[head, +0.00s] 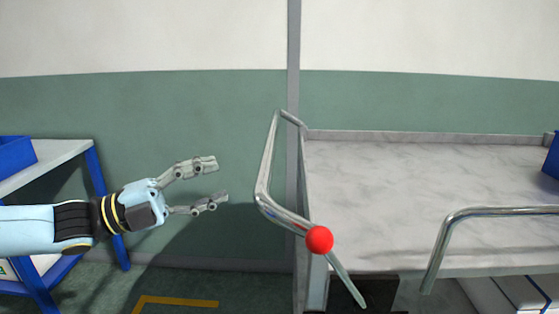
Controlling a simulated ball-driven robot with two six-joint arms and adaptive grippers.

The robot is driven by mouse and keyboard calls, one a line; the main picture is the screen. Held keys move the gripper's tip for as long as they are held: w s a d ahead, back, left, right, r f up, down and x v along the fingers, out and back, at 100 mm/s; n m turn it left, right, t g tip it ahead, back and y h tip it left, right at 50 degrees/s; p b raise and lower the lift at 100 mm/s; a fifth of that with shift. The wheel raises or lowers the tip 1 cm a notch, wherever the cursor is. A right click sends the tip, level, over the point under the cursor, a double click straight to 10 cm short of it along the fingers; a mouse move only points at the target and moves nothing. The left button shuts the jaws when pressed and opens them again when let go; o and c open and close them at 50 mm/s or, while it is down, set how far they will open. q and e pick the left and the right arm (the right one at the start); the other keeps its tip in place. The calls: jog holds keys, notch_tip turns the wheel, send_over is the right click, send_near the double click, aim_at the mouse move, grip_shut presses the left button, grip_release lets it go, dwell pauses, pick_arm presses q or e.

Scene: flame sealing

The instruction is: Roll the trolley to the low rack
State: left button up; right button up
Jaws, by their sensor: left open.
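A bent chrome handle (266,180) with a red ball (319,240) on its lower part stands at the left end of a marble-topped unit (420,175). I cannot tell for certain whether this unit is the trolley; no wheels show. My left gripper (222,181) is open and empty, its fingers pointing right towards the handle, with a clear gap between them. A low blue-framed rack (96,172) with pale shelves is at the left edge, partly behind my left arm. My right gripper is not in view.
A second chrome rail (500,211) runs along the unit's front right. A blue bin (14,155) sits on the rack's top shelf, and a blue object (553,157) is at the right edge. A yellow corner line (178,302) marks the open floor in front of the green-and-white wall.

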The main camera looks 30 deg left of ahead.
aim_at(266, 165)
pick_arm(q)
jog(key=b+x, duration=0.2)
jog(key=x, duration=0.1)
jog(key=b+x, duration=0.2)
jog(key=x, duration=0.1)
jog(key=b+x, duration=0.2)
jog(key=x, duration=0.1)
jog(key=shift+w+f, duration=0.2)
jog(key=shift+f, duration=0.15)
jog(key=shift+w+d+r+b, duration=0.25)
jog(key=shift+w+b, duration=0.05)
jog(key=shift+w, duration=0.05)
jog(key=shift+r, duration=0.15)
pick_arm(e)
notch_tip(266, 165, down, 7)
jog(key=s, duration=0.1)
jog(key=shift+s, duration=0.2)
pick_arm(q)
grip_shut()
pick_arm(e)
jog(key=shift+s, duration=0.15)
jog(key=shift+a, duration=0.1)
